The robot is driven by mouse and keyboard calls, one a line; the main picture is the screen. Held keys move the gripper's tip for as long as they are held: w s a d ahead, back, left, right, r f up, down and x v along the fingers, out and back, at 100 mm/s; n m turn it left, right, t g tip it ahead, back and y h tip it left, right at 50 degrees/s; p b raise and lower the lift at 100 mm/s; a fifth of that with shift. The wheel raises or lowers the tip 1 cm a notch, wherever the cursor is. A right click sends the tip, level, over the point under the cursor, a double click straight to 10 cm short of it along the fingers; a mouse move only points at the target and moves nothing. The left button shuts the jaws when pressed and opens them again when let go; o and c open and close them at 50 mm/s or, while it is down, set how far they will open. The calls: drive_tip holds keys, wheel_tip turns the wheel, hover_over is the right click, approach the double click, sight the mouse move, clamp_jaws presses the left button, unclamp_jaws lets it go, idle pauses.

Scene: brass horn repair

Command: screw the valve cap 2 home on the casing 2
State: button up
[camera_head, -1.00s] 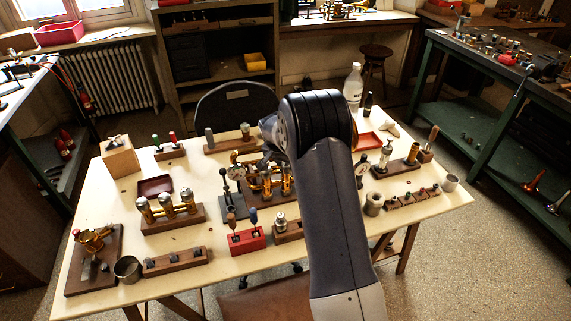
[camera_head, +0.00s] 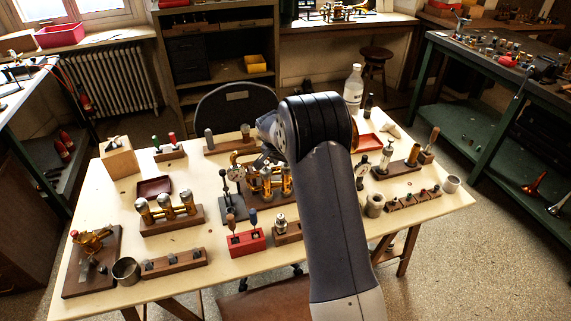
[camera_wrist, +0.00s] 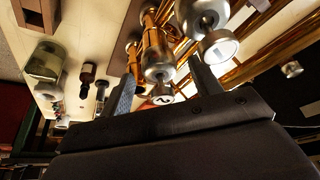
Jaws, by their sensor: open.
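The valve block (camera_head: 266,183) with upright brass casings stands mid-table in the head view, partly hidden by my arm. In the wrist view, casing 2 (camera_wrist: 154,45) ends in a silver collar. Valve cap 2 (camera_wrist: 163,99), a silver cap with a "2" on its face, is at that end; its lower part is hidden by my gripper body. I cannot tell whether it is fully seated. My gripper (camera_wrist: 163,74) is open, one finger on each side of the cap and collar, with a gap visible at the left finger. The head view hides the fingers behind my arm.
A neighbouring casing with a silver cap (camera_wrist: 220,46) is close to the right finger. In the head view, a second valve set (camera_head: 169,212), a red tool block (camera_head: 247,242) and a dial-gauge stand (camera_head: 232,207) are to the left. Bare tabletop (camera_head: 110,205) shows at far left.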

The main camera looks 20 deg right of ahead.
drive_tip(key=b+v, duration=0.1)
drive_tip(key=v, duration=0.9)
drive_tip(key=shift+r+b, duration=0.2)
drive_tip(key=shift+b, duration=0.15)
drive_tip(key=shift+f, duration=0.1)
drive_tip(key=p+x, duration=0.2)
drive_tip(key=x, duration=0.8)
drive_tip(key=shift+f, duration=0.1)
drive_tip(key=shift+w+d, duration=0.1)
drive_tip(key=shift+f+n+p, duration=0.1)
drive_tip(key=shift+n+p, duration=0.3)
drive_tip(key=shift+f+b, duration=0.2)
drive_tip(key=shift+b, duration=0.2)
